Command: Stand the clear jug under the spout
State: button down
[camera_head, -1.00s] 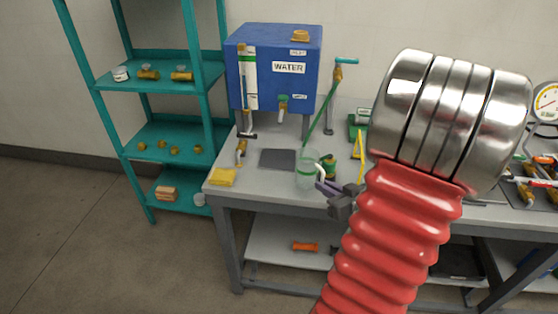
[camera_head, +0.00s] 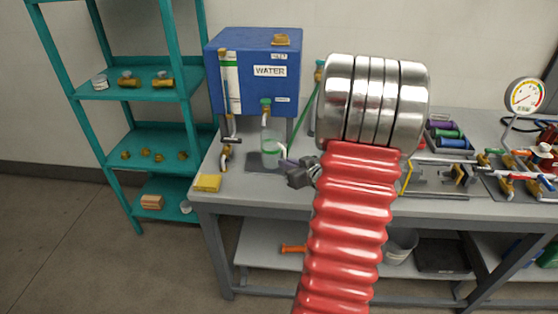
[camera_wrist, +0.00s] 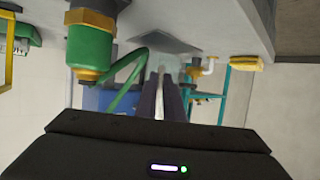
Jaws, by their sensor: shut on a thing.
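The clear jug (camera_head: 270,155) has a green band and looks upright. My gripper (camera_head: 285,161) is shut on its right side. In the wrist view the jug (camera_wrist: 174,64) is a faint shape beyond the dark fingers (camera_wrist: 162,92). The spout is a green-topped tap (camera_head: 265,108) on the front of the blue water tank (camera_head: 255,85). In the head view the jug appears below the tap and overlaps the dark mat (camera_head: 253,166). I cannot tell whether its base touches the mat.
A brass tap (camera_head: 226,155) stands left of the mat. A green and brass fitting (camera_wrist: 90,45) is close in the wrist view. My arm hides part of the bench.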

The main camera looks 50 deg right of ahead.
aim_at(279, 155)
jog(key=shift+w+d, duration=0.2)
jog(key=shift+w, duration=0.2)
jog(key=shift+w, duration=0.3)
jog(key=w, duration=0.1)
jog(key=w+d, duration=0.1)
jog(key=w, duration=0.1)
jog(key=shift+w, duration=0.25)
jog(key=shift+s+f, duration=0.15)
jog(key=shift+f, duration=0.6)
jog(key=shift+f, duration=0.6)
jog(key=c, duration=1.9)
grip_release()
